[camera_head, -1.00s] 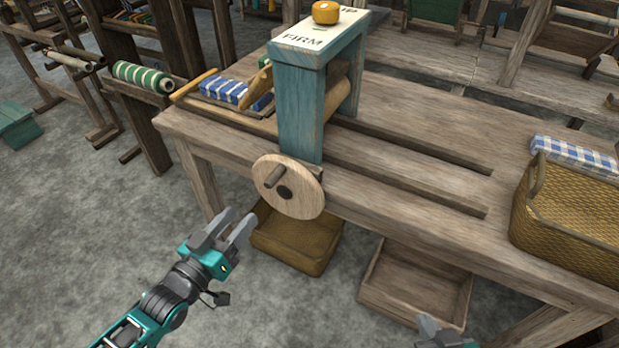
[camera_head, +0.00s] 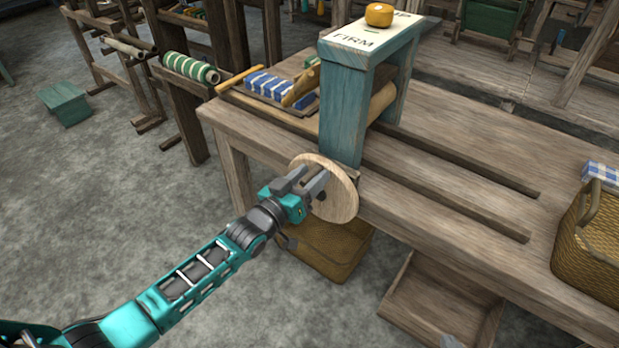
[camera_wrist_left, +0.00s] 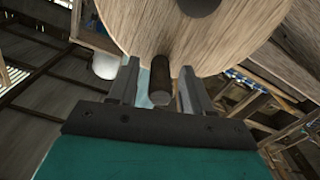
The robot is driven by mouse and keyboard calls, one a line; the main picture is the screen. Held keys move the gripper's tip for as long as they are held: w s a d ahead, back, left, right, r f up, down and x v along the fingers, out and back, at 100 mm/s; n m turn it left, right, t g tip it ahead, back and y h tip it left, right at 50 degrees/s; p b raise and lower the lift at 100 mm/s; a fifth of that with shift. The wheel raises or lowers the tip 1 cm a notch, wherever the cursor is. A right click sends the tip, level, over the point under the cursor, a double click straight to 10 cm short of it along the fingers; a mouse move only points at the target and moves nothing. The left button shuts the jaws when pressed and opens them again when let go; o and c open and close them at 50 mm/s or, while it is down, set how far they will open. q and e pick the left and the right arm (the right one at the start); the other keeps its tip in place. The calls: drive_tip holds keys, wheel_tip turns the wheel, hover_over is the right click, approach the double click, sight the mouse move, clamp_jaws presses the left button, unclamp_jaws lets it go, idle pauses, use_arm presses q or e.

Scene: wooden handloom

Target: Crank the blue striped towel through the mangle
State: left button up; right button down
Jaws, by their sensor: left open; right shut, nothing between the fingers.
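The mangle (camera_head: 345,112) has a blue-green wooden frame and a pale roller (camera_head: 382,101). Its round wooden crank wheel (camera_head: 342,199) faces my left arm. My left gripper (camera_head: 314,181) is open in front of the wheel. In the left wrist view, the crank's peg handle (camera_wrist_left: 160,82) stands between the two open fingers; I cannot tell whether they touch it.
A wicker basket (camera_head: 592,245) with a blue checked cloth (camera_head: 601,174) stands at the bench's right. Below the bench are a yellow basket (camera_head: 335,250) and a wooden crate (camera_head: 440,305). A yellow knob (camera_head: 379,15) tops the mangle. Slots run along the bench.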

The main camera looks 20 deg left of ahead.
use_arm(q)
drive_tip(key=shift+c, duration=0.3)
clamp_jaws()
idle(0.3)
